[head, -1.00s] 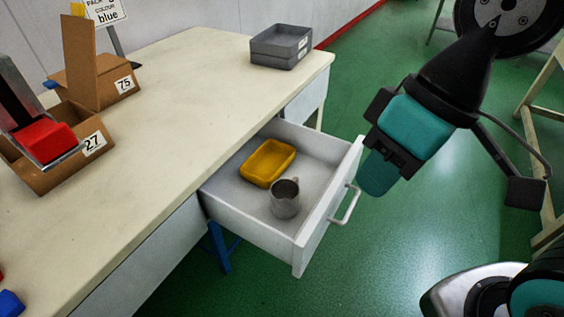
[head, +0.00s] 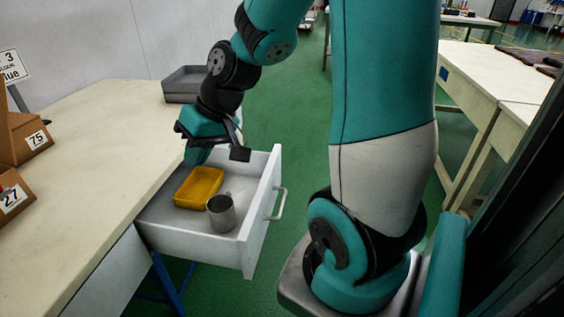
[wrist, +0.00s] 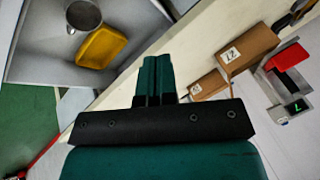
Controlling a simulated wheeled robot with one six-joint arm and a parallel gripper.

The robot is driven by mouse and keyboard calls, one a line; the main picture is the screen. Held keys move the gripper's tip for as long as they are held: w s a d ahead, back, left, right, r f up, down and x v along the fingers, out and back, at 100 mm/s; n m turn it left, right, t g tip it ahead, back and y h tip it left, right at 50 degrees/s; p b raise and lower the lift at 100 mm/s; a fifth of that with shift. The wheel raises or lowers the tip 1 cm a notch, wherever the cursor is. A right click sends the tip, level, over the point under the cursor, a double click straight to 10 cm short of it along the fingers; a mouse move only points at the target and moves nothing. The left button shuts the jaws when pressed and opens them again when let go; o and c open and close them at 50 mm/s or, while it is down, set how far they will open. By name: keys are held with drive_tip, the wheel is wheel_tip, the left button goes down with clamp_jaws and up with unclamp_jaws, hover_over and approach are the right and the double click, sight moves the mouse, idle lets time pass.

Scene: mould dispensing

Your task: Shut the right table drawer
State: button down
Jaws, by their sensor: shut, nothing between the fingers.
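The white table drawer (head: 190,241) stands pulled out from the cream-topped table (head: 95,140). Its front has a bar handle (head: 277,204) facing right in the head view. A yellow tray (head: 198,187) and a grey metal mug (head: 221,213) are inside it; the mug (wrist: 84,15) and yellow tray (wrist: 101,47) also show in the wrist view. My gripper (head: 195,157) is shut and empty, in the head view over the far left part of the drawer by the table edge. In the wrist view its fingers (wrist: 156,78) are together. I cannot tell its height above the drawer.
A grey bin (head: 181,84) stands on the table's far end. Cardboard boxes (head: 22,140) numbered 75 and 27 stand on the left. Green floor (head: 295,130) is open beyond the drawer front. Another table (head: 500,85) stands at the right.

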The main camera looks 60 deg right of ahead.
drive_tip(key=d+f+m+t+h, duration=0.1)
drive_tip(key=d+f+m, duration=0.2)
drive_tip(key=d, duration=0.4)
drive_tip(key=d+f+m+t+h, duration=0.1)
drive_tip(key=d+f+m, duration=0.1)
drive_tip(key=d, duration=0.6)
drive_tip(key=s+d+f+m+t+h+b, duration=0.1)
drive_tip(key=s+d+f+m+h, duration=0.2)
drive_tip(key=d, duration=0.5)
drive_tip(key=s+d+f+m+h+b, duration=0.1)
drive_tip(key=s+d+f+m, duration=0.25)
drive_tip(key=s+d, duration=0.35)
approach(280, 163)
wheel_tip(280, 163, down, 4)
drive_tip(key=w, duration=0.2)
drive_tip(key=shift+w+d+n+b, duration=0.1)
drive_tip(key=shift+w+n+b, duration=0.2)
drive_tip(key=shift+w, duration=0.15)
drive_tip(key=shift+w, duration=0.1)
